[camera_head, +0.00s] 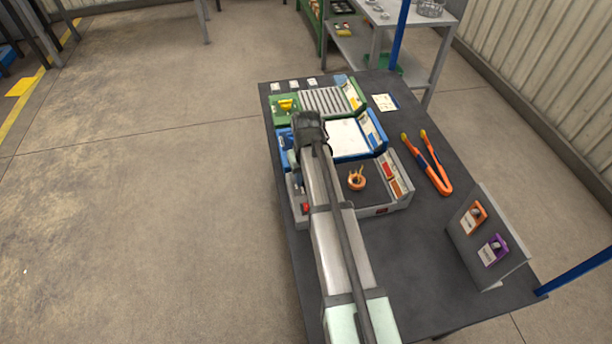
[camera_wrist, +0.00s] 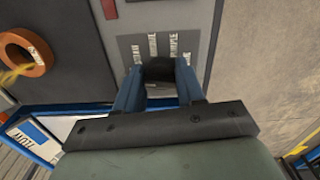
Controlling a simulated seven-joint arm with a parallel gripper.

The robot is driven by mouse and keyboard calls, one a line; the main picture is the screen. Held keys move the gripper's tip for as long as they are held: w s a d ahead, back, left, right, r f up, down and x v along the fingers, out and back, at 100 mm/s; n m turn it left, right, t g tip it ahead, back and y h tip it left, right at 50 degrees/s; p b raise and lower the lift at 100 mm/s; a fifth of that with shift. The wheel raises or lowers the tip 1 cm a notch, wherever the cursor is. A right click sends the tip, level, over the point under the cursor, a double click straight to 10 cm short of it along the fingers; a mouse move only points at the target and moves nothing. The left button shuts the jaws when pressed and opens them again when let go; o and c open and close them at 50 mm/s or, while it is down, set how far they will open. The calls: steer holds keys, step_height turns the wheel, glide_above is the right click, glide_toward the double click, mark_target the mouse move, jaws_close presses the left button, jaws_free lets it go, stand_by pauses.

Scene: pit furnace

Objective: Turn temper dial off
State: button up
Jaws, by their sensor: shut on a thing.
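In the wrist view, my gripper (camera_wrist: 159,82) has its two blue fingers shut on a black dial knob (camera_wrist: 158,69). The marks are too small to read, so the dial's setting cannot be told. The panel is on the grey unit (camera_head: 372,211), the nearest of three units on the table. In the head view, my arm hides the knob and fingertips.
An orange ring (camera_head: 357,181) sits on the grey unit. A blue-framed unit (camera_head: 350,138) and a green unit (camera_head: 290,118) lie behind. Orange-handled tongs (camera_head: 430,165) and a grey stand with orange and purple tags (camera_head: 487,240) are at right. Open floor lies left.

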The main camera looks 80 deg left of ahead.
steer(key=shift+n, duration=0.7)
steer(key=shift+w+n, duration=0.1)
steer(key=shift+n, duration=0.2)
steer(key=o, duration=1)
step_height(320, 180, up, 14)
steer(key=shift+f, duration=0.1)
stand_by(0.5)
